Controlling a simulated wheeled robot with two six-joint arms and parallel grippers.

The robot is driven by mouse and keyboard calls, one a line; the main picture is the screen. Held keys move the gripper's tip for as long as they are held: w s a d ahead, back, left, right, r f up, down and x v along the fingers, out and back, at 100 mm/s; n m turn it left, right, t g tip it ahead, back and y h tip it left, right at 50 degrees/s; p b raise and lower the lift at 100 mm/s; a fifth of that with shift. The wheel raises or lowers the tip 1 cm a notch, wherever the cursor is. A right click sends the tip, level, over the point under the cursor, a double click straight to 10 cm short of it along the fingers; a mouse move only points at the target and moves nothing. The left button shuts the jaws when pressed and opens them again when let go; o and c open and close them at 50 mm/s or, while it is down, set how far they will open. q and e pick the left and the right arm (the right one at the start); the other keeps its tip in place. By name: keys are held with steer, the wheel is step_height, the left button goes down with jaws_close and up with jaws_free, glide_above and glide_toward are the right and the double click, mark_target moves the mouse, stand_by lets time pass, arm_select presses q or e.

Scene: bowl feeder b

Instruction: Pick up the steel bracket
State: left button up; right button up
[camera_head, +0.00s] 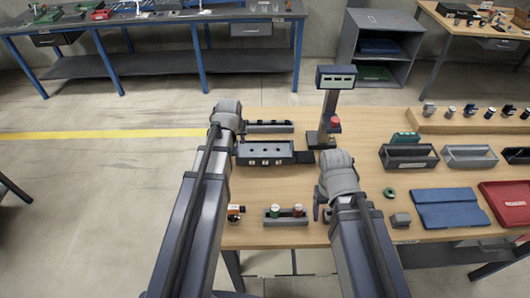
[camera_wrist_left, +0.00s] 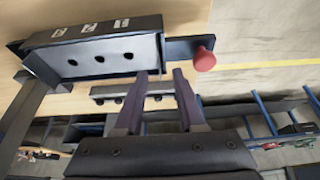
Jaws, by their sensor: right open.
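A small grey metal piece (camera_head: 400,220) lies on the wooden table, right of my right arm; it may be the steel bracket, but its shape is too small to tell. My right gripper (camera_head: 320,202) is open near the table's middle, left of that piece and apart from it; its fingers are only partly visible. My left gripper's fingers show in the left wrist view (camera_wrist_left: 160,75), apart with nothing between them. In the head view the left gripper's fingers are hidden behind its wrist, beside the box with holes.
The dark box with holes (camera_head: 265,160) stands near a post with a display (camera_head: 336,77). A holder with red and green items (camera_head: 285,221) sits at the front. A blue mat (camera_head: 450,213), red tray (camera_head: 506,202), green ring (camera_head: 389,193) and open bins (camera_head: 408,165) lie right.

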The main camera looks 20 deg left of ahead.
arm_select(q)
steer(key=b+x, duration=0.2)
steer(key=x, duration=0.1)
steer(key=shift+w+f+b, duration=0.15)
steer(key=shift+f+b, duration=0.15)
steer(key=shift+f, duration=0.05)
steer(key=shift+r, duration=0.1)
jaws_close()
stand_by(1.0)
